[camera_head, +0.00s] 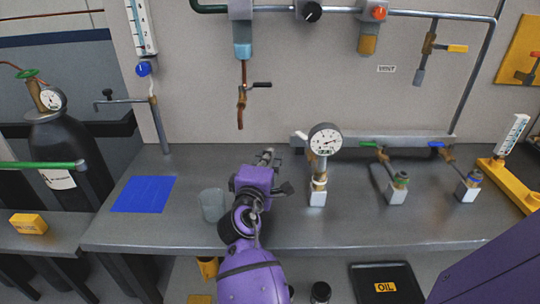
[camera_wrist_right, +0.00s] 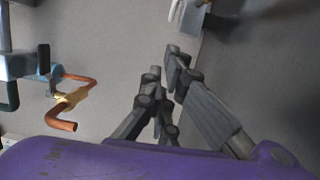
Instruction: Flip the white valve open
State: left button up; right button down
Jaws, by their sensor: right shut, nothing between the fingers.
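A white valve handle (camera_head: 304,139) shows just left of the round gauge, on the brass fitting above a pale block on the bench. In the right wrist view, a white piece (camera_wrist_right: 190,12) at the top edge looks like this valve's handle, but it is cut off. My right gripper (camera_head: 268,156) is over the bench, left of the valve and apart from it. Its dark fingers point toward the back wall. In the right wrist view, the gripper (camera_wrist_right: 163,66) is shut with nothing between the fingers. My left gripper is not in view.
A round gauge (camera_head: 325,139) stands right beside the valve. A clear cup (camera_head: 212,205) stands left of my right wrist. A copper pipe with a black-handled valve (camera_head: 262,85) hangs on the wall behind. Green-handled (camera_head: 369,144) and blue-handled (camera_head: 437,144) valves are farther right.

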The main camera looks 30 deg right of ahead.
aim_at(305, 140)
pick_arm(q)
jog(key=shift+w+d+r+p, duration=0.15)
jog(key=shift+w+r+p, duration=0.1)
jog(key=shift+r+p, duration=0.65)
pick_arm(e)
jog(key=w+d, duration=0.5)
jog(key=d, duration=0.4)
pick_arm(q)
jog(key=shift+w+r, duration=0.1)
pick_arm(e)
jog(key=shift+d+f, duration=0.1)
